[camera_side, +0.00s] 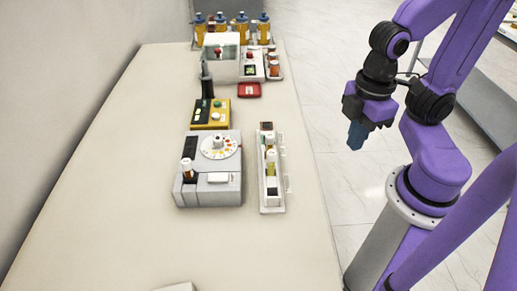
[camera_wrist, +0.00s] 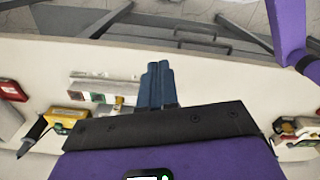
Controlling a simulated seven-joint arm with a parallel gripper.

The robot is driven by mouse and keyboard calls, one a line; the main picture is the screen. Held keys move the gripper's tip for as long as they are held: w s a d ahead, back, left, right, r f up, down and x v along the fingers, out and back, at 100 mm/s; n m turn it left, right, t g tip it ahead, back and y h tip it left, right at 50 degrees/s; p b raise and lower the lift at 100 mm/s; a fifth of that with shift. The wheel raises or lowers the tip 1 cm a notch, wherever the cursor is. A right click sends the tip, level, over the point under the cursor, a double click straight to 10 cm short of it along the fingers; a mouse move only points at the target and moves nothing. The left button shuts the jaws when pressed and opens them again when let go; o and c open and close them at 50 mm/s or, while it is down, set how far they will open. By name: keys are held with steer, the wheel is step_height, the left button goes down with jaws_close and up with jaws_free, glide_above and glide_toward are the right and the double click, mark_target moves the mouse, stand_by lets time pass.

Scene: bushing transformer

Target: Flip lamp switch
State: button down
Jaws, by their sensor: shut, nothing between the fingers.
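My gripper (camera_side: 357,134) hangs in the air to the right of the table, apart from everything on it. Its blue fingers also show in the wrist view (camera_wrist: 158,84), shut together and empty. A grey box (camera_side: 222,190) stands mid-table with a round white dial (camera_side: 219,147), a dark panel and a white rectangular piece (camera_side: 218,178) on top. A small dark-and-white upright piece (camera_side: 187,170) stands at its left. A yellow box (camera_side: 211,114) with green and white buttons sits behind it. I cannot tell which part is the lamp switch.
A white rack (camera_side: 272,196) with vials stands right of the grey box, towards my arm. A black upright stick (camera_side: 206,80), a red item (camera_side: 249,90), a white machine (camera_side: 220,62) and several yellow bottles (camera_side: 240,30) are farther back. The table's front is mostly clear.

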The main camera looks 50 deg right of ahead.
steer(key=w+a+r+n, duration=0.5)
steer(key=w+a+n, duration=0.2)
steer(key=w+a, duration=0.35)
step_height(320, 180, up, 2)
steer(key=n, duration=0.7)
glide_above(213, 177)
steer(key=shift+w, duration=0.2)
steer(key=shift+f, duration=0.1)
step_height(213, 177, down, 14)
steer(key=shift+r, duration=0.1)
steer(key=shift+a+f+h, duration=0.1)
steer(key=shift+f+h, duration=0.1)
steer(key=shift+h, duration=0.1)
steer(key=shift+s, duration=0.1)
steer(key=shift+s+d+r, duration=0.3)
steer(key=shift+s+d, duration=0.15)
steer(key=shift+d, duration=0.1)
